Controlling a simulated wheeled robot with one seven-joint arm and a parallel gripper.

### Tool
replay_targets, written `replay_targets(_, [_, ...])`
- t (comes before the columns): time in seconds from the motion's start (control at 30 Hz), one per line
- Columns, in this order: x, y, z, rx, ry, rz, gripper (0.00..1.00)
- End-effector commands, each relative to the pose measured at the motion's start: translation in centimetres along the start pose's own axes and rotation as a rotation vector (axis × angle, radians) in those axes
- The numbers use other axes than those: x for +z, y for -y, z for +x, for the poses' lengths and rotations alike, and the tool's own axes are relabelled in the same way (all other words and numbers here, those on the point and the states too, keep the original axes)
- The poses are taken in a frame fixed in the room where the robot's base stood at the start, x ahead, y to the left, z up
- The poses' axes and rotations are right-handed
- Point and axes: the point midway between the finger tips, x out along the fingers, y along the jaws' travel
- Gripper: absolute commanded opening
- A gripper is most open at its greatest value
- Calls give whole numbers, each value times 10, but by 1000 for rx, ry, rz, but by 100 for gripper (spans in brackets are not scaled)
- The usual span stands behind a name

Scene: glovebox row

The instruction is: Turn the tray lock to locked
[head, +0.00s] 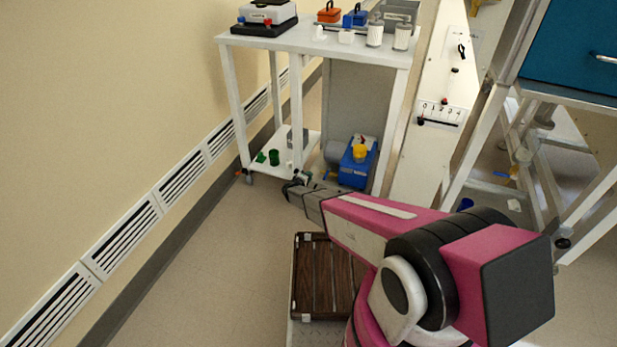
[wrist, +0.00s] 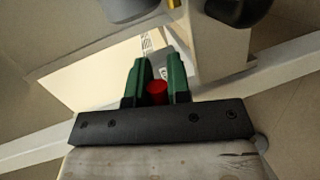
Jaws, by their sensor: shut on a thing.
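In the wrist view, my gripper (wrist: 156,72) has its two green fingers closed on either side of a small red knob (wrist: 157,92). The knob may be the tray lock, but its body and any marks are hidden by the fingers, so its setting cannot be read. In the head view, my gripper (head: 292,187) reaches in low at the front of the white cart (head: 310,40), by its lower shelf. The knob is too small to make out there.
Floor at the left is clear.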

Motion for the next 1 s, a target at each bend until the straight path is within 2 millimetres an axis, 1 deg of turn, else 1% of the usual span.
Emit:
replay_targets(0.47, [0, 2, -1, -4, -3, 11, 0])
replay_targets(0.5, [0, 2, -1, -4, -3, 11, 27])
replay_targets(0.53, [0, 1, -1, -4, -3, 11, 28])
replay_targets(0.83, [0, 1, -2, -3, -3, 11, 28])
replay_targets(0.93, [0, 0, -11, -3, -4, 11, 28])
replay_targets(1.0, [0, 0, -21, -4, -4, 11, 28])
